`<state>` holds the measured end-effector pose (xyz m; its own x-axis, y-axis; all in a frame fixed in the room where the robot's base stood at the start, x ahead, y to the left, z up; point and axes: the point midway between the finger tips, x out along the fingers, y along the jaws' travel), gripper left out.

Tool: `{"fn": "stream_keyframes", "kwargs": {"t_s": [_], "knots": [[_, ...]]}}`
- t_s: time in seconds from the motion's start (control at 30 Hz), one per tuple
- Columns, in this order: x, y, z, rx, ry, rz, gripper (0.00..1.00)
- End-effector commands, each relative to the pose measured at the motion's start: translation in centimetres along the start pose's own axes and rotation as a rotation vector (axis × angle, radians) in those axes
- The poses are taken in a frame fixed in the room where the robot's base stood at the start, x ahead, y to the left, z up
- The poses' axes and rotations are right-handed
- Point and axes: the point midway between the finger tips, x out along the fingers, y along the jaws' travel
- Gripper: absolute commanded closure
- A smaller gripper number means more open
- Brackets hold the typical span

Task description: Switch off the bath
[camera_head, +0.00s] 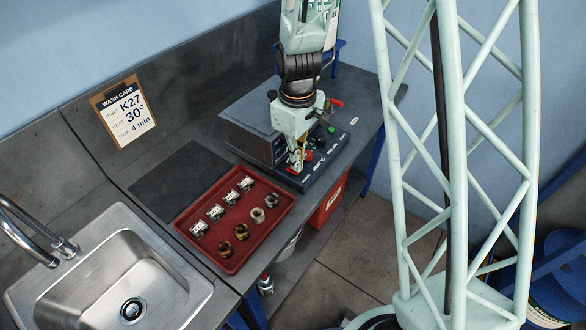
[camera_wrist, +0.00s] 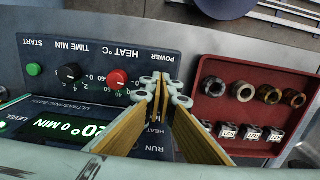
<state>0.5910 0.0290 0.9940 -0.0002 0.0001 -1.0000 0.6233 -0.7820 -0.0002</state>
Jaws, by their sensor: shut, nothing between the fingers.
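The bath (camera_head: 245,118) is a dark box on the bench with a sloping control panel (camera_head: 330,160) at its front. In the wrist view the panel (camera_wrist: 50,50) appears upside down, with a green START button (camera_wrist: 34,69), a black TIME knob (camera_wrist: 70,73), a red HEAT knob (camera_wrist: 117,78) and a POWER label (camera_wrist: 165,58). The display (camera_wrist: 62,126) is lit green and shows a 20° reading and 0 MIN. My gripper (camera_wrist: 162,82) is shut and empty, its fingertips at the POWER end. It also shows in the head view (camera_head: 296,168). The power switch is hidden behind the fingers.
A red tray (camera_head: 268,228) with several metal parts and rings sits left of the panel in the head view. A steel sink (camera_head: 110,275) is at the lower left. A wash card (camera_head: 124,115) reads K27, 30°, 4 min. A red box (camera_head: 328,200) is below the bench.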

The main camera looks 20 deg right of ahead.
Motion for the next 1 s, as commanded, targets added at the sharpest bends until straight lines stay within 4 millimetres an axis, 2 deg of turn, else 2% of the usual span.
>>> {"fn": "stream_keyframes", "kwargs": {"t_s": [1.0], "knots": [[0.95, 0.0, 0.0, 0.0, 0.0, 0.0, 1.0]]}}
